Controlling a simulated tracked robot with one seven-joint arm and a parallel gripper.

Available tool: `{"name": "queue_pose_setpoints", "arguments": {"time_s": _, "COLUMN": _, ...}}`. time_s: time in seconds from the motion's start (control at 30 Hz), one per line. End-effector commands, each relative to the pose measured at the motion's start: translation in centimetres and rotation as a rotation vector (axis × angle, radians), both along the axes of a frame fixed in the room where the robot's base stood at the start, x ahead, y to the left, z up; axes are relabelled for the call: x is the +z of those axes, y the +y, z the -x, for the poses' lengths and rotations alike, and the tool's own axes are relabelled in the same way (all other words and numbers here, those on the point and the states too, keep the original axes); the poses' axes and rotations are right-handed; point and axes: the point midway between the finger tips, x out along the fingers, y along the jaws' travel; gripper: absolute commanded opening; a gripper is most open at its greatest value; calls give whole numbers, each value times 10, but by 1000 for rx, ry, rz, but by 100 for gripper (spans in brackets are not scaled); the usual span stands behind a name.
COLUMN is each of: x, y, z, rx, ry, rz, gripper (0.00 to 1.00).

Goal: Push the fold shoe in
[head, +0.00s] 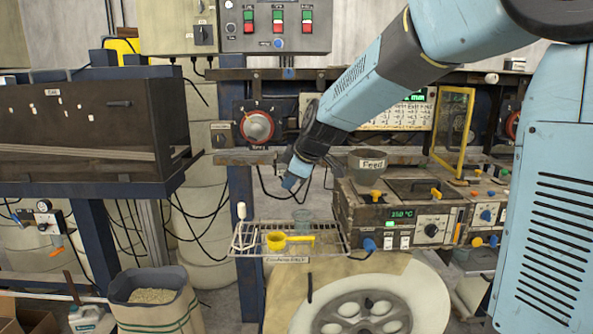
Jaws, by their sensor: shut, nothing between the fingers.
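My light-blue and black arm reaches in from the upper right in the head view. My gripper (290,183) is at its lower end, small in the picture, shut and empty. It hangs in front of the machine bench, above the wire rack and left of the grey hopper marked Feed (367,166). It appears apart from both. I cannot pick out the fold shoe with certainty. It may be among the small parts around the bench, some of which my arm hides.
A wire rack (245,252) holds a yellow scoop (277,241) and a clear cup (303,219). A heater box with a display (403,214) stands to its right. A large pale wheel (420,300) lies below.

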Motion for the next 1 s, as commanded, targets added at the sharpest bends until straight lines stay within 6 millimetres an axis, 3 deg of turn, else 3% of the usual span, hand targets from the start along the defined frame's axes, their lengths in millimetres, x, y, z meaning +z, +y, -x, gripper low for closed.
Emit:
{"name": "queue_pose_setpoints", "arguments": {"time_s": 0.03, "x": -8, "y": 3, "z": -4, "rx": 1, "ry": 3, "rz": 0, "gripper": 0}}
{"name": "queue_pose_setpoints", "arguments": {"time_s": 0.3, "x": -4, "y": 0, "z": -36, "rx": 0, "ry": 0, "rz": 0, "gripper": 0}}
{"name": "queue_pose_setpoints", "arguments": {"time_s": 0.83, "x": -4, "y": -1, "z": -43, "rx": 0, "ry": 0, "rz": 0, "gripper": 0}}
{"name": "queue_pose_setpoints", "arguments": {"time_s": 1.0, "x": -4, "y": -15, "z": -59, "rx": -20, "ry": 2, "rz": -1, "gripper": 0}}
